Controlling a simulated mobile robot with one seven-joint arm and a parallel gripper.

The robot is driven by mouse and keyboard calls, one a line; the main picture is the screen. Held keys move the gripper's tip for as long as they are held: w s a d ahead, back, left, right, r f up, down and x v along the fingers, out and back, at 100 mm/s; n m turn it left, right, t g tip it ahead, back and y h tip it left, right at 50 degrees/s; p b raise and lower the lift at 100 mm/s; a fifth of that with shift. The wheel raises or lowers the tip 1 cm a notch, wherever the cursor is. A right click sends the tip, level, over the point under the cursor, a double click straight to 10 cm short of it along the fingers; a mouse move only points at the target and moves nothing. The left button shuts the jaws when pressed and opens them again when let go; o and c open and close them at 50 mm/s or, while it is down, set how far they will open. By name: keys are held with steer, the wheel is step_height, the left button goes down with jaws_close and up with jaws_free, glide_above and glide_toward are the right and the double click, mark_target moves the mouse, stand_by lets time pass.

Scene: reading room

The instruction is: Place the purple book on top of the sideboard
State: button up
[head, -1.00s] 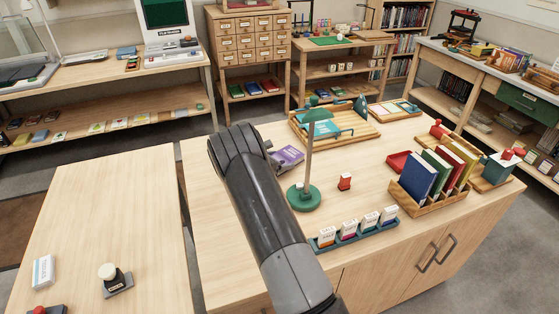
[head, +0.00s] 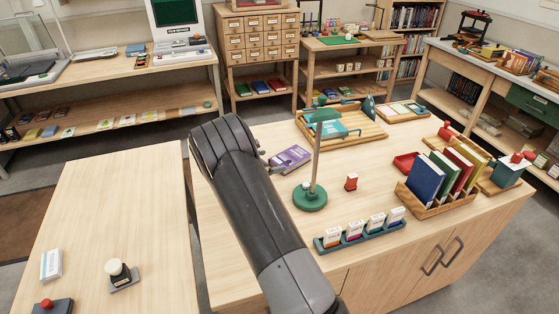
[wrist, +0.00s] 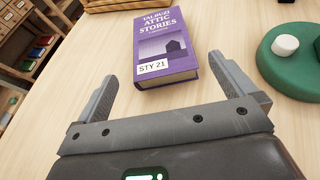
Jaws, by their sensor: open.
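The purple book (head: 291,157) lies flat on the light wood top of a cabinet (head: 235,240) with doors in the head view. This cabinet may be the sideboard; I cannot tell for sure.
A green lamp (head: 310,196) stands close right of the book. A wooden tray (head: 365,135) lies behind it. A lower table (head: 110,215) is mostly clear at left.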

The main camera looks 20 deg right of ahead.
steer(key=shift+v, duration=1.15)
steer(key=shift+s+a+r, duration=0.15)
steer(key=shift+r, duration=0.05)
steer(key=s+d+r+m+g+y, duration=0.25)
steer(key=s+r+m+y, duration=0.35)
steer(key=s+r+m, duration=1)
steer(key=s+a+r+m+t+y, duration=0.1)
steer(key=s+a+r+m+y, duration=0.1)
steer(key=s, duration=0.7)
steer(key=s+a+r+m+t+y, duration=0.1)
steer(key=s+a+r+m+y, duration=0.1)
steer(key=s, duration=0.8)
steer(key=s+a+r+m+t+y, duration=0.1)
steer(key=s+a+r, duration=0.3)
steer(key=s, duration=0.6)
steer(key=shift+a+r+m+y, duration=0.15)
steer(key=shift+a+m+y, duration=0.3)
steer(key=shift+m+y, duration=0.3)
